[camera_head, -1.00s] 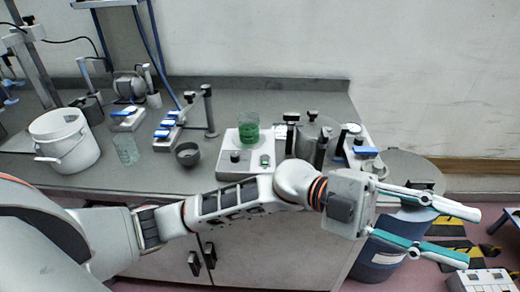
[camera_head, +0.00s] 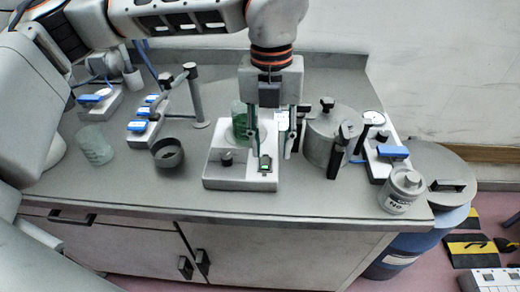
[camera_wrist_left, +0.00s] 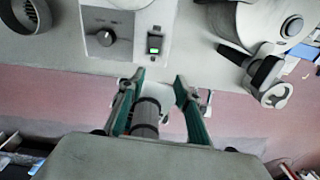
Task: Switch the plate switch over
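The plate (camera_head: 237,182) is a white box on the grey bench with a dark knob (camera_head: 227,159) and a small switch (camera_head: 265,164) on top near its front. A beaker of green liquid (camera_head: 239,125) stands on it, partly behind my gripper. In the left wrist view the switch (camera_wrist_left: 155,44) shows a lit green face in a dark frame, right of the knob (camera_wrist_left: 106,37). My left gripper (camera_head: 271,150) points down over the plate, fingers apart and empty. Whether a fingertip touches the switch, I cannot tell. My right gripper is not in view.
A grey pot (camera_head: 320,139) with black handles and a gauge unit with a blue lever (camera_head: 392,152) stand on the right. A labelled canister (camera_head: 401,190) is at the bench's right corner. A dark cup (camera_head: 168,153) and glass beaker (camera_head: 94,145) stand left. The front bench strip is clear.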

